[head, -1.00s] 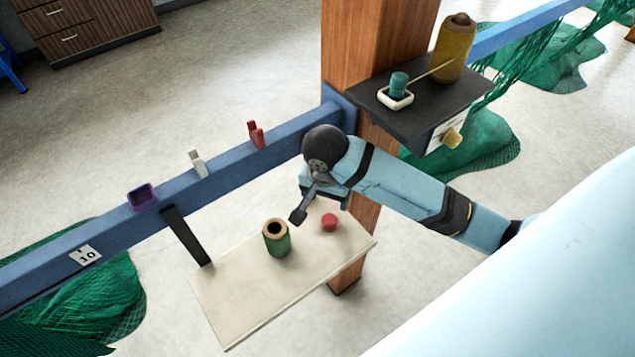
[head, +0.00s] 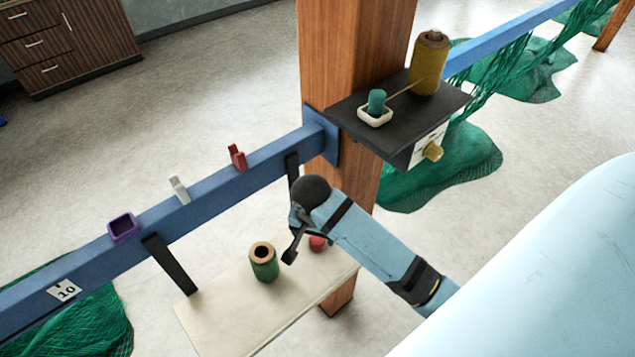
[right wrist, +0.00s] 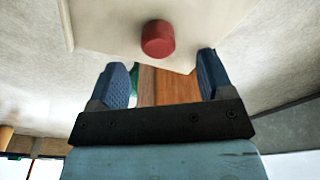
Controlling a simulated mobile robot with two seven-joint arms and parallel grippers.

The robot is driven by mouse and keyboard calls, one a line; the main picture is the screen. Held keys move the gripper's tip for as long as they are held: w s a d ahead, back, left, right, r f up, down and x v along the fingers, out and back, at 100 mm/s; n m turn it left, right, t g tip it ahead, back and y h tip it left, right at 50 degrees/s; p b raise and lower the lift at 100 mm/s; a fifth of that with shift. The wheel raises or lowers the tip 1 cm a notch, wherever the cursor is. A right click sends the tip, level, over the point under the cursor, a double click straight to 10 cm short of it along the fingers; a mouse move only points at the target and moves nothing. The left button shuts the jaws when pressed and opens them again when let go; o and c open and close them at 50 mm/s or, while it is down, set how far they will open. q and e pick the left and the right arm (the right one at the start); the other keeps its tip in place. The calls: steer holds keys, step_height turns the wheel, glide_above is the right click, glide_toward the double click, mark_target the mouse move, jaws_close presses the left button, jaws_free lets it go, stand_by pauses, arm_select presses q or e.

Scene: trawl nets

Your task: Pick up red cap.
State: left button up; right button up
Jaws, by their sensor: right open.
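The red cap (head: 318,243) sits on the pale shelf board (head: 215,307), to the right of a green spool, and is partly covered by my right arm in the head view. In the right wrist view the red cap (right wrist: 158,39) is whole, ahead of the fingers and roughly midway between them. My right gripper (right wrist: 162,72) is open and empty, with its two blue fingers apart and not touching the cap. In the head view my right gripper (head: 291,252) hangs by the cap, above the board. My left gripper is not in view.
The green spool (head: 264,263) stands upright close to my right gripper. A blue rail (head: 218,193) carries a purple cup (head: 123,228) and white and red clips. A wooden post (head: 340,75) and dark shelf (head: 410,110) stand behind. The board's front left is clear.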

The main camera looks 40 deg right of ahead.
mark_target(317, 241)
steer(key=shift+w+d+f+p, duration=0.1)
steer(key=shift+d+f+p, duration=0.05)
steer(key=shift+f, duration=0.8)
steer(key=shift+w+d+f+p, duration=0.1)
steer(key=shift+d+f+p, duration=0.1)
steer(key=shift+f, duration=0.75)
steer(key=shift+d+f+p, duration=0.15)
steer(key=shift+f, duration=0.8)
steer(key=c, duration=1)
